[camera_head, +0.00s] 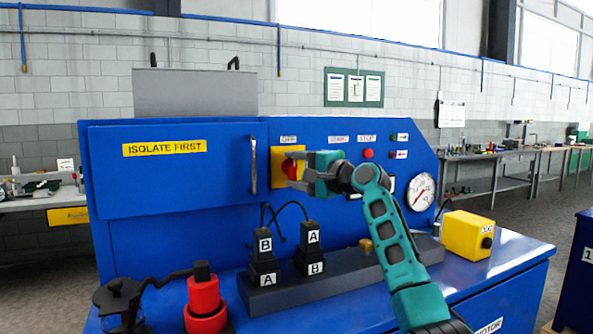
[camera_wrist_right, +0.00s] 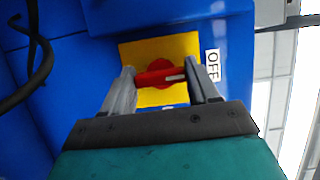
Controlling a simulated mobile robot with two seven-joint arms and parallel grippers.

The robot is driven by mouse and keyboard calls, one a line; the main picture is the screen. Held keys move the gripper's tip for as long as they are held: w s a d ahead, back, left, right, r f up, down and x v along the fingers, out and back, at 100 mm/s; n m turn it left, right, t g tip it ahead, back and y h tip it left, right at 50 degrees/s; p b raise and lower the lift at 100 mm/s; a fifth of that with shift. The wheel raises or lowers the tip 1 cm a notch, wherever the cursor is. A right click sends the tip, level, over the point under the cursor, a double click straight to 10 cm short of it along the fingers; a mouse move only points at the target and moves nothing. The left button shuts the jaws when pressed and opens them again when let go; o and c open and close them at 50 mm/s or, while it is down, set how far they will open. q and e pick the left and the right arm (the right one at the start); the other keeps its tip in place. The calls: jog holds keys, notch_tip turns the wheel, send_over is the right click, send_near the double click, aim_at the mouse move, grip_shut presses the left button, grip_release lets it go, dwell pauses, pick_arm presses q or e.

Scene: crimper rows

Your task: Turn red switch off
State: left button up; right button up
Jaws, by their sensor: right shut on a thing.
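The red switch (camera_head: 286,167) is a rotary knob on a yellow plate (camera_head: 276,178) on the blue panel, below an OFF label (camera_head: 289,139). My right gripper (camera_head: 293,171) is at the knob, its fingers partly covering it. In the right wrist view the red switch (camera_wrist_right: 160,74) lies between the two fingers of the gripper (camera_wrist_right: 161,82), which are shut on its ends. The knob's white mark is at the end nearest the OFF label (camera_wrist_right: 212,65). My left gripper is not in view.
A handled door marked ISOLATE FIRST (camera_head: 165,148) is left of the switch. START and STOP labels, a red button (camera_head: 368,153) and a gauge (camera_head: 421,194) are right. Black blocks (camera_head: 264,258), a red cylinder (camera_head: 204,298) and a yellow box (camera_head: 464,235) stand on the bench below.

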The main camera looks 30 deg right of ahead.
jog(key=o, duration=1.1)
jog(key=shift+c, duration=0.2)
jog(key=shift+s, duration=0.1)
jog(key=b+v, duration=0.2)
jog(key=v, duration=1)
jog(key=shift+s+d, duration=0.15)
jog(key=shift+s, duration=0.15)
